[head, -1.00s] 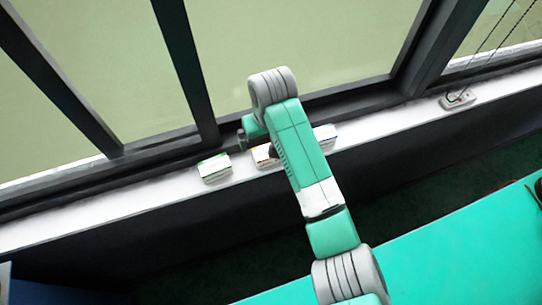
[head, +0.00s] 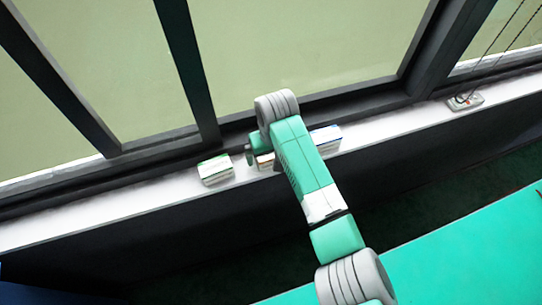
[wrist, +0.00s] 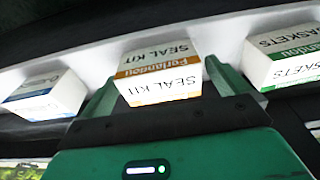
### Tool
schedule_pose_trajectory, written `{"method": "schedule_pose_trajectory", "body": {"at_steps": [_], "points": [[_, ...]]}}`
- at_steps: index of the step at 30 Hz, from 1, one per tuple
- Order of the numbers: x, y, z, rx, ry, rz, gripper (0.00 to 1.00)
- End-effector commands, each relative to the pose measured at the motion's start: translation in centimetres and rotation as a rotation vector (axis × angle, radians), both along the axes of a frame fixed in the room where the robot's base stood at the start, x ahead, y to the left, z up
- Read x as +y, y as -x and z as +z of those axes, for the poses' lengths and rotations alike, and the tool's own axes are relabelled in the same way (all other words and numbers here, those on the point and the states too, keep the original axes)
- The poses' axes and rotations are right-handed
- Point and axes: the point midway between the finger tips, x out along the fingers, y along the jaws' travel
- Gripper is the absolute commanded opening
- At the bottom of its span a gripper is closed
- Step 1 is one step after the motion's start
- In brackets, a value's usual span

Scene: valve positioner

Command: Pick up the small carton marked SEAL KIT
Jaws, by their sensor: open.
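The small white carton with an orange band, marked SEAL KIT (wrist: 160,75), stands in the middle of the wrist view, its lettering upside down. It rests on a white ledge. My gripper (wrist: 158,82) is open, with one green finger on each side of the carton in that view. I cannot tell whether the fingers touch it or how deep it sits between them. In the head view the carton (head: 265,161) is mostly hidden behind my arm, and my gripper (head: 251,154) shows only partly beside it.
A green-marked GASKETS carton (wrist: 285,55) stands on one side, also in the head view (head: 215,170). A blue-marked carton (wrist: 45,96) stands on the other, also in the head view (head: 326,138). The narrow white ledge (head: 120,203) runs along the window frame. A small cabled device (head: 466,101) sits far right.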

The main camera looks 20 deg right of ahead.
Motion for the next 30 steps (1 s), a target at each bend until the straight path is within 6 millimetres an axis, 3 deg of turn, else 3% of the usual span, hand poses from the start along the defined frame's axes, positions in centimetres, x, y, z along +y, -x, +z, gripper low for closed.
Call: {"method": "schedule_pose_trajectory", "body": {"at_steps": [2, 9, 19, 26, 30], "points": [[0.0, 0.0, 0.1, 0.000, 0.000, 0.000, 0.96], [0.0, 0.0, 0.1, 0.000, 0.000, 0.000, 0.52], [0.0, 0.0, 0.7, -0.001, -0.001, 0.000, 0.52], [0.1, -0.1, 4.2, -0.003, -0.001, 0.001, 0.52], [1.7, 2.3, 4.2, 0.000, -0.004, 0.003, 0.52]]}}
